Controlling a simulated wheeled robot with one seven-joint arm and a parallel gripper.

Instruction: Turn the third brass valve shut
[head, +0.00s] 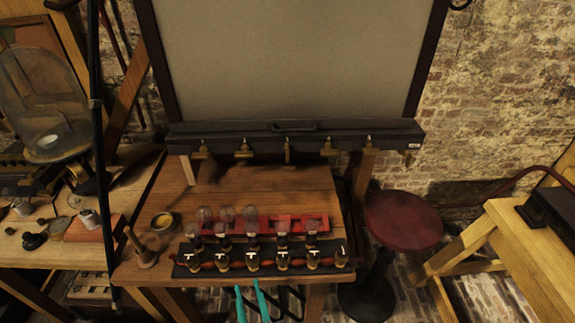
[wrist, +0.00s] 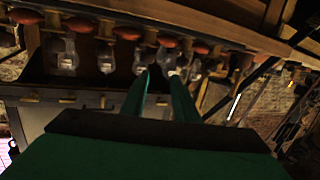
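A row of brass valves with pale T-shaped tops stands on a dark strip (head: 178,271) along the table's front. The third valve from the left (head: 252,261) has its top pointing toward me; its exact angle is too small to judge. My gripper (head: 248,287) has two teal fingers, apart and empty, just in front of this valve, with no clear contact. In the wrist view, the fingers (wrist: 159,75) point toward a row of glass jars (wrist: 105,58) and reddish knobs (wrist: 127,32). Which valve lies ahead there is unclear.
A red rack (head: 290,223) with glass bulbs stands behind the valves. Brass taps (head: 287,150) hang from a dark bar (head: 390,130) at the back. A yellow cup (head: 162,222) and wooden pestle-like piece (head: 143,256) stand left. A red stool (head: 403,220) is right.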

